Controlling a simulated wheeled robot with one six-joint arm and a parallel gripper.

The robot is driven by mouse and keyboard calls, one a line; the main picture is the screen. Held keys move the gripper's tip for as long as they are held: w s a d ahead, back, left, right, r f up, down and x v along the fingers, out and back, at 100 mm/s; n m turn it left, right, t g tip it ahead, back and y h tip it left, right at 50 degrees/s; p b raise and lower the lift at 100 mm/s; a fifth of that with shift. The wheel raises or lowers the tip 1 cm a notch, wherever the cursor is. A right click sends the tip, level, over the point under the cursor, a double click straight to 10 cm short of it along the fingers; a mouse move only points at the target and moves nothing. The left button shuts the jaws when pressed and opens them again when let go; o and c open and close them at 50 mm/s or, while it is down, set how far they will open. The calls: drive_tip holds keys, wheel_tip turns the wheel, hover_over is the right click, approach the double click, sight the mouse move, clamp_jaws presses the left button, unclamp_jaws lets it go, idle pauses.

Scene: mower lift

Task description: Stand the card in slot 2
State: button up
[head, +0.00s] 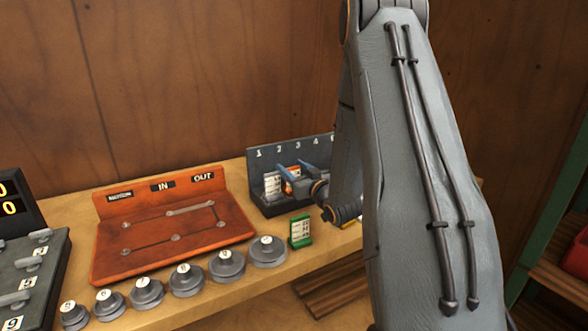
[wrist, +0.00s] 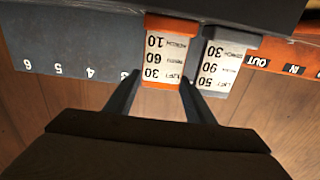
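The orange card (wrist: 163,62) with a white printed label is between the two fingers of my gripper (wrist: 160,80), which look closed on its edges. In the head view the orange card (head: 291,171) is partly hidden by my blue-grey fingers (head: 306,168). It is at the dark numbered rack (head: 264,154), below number 2. Its lower end is close to the rack's base; I cannot tell whether it is seated in the slot. A grey card (wrist: 215,65) stands beside it in slot 1, and its label also shows in the head view (head: 272,183).
A green card (head: 300,230) stands on the bench in front of the rack. An orange board (head: 170,225) marked IN and OUT and a row of numbered weights (head: 186,280) are to the left. My arm hides the rack's right end.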

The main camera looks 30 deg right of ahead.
drive_tip(key=shift+r, duration=0.2)
drive_tip(key=s+b, duration=0.2)
drive_tip(key=s, duration=1)
drive_tip(key=shift+d, duration=0.2)
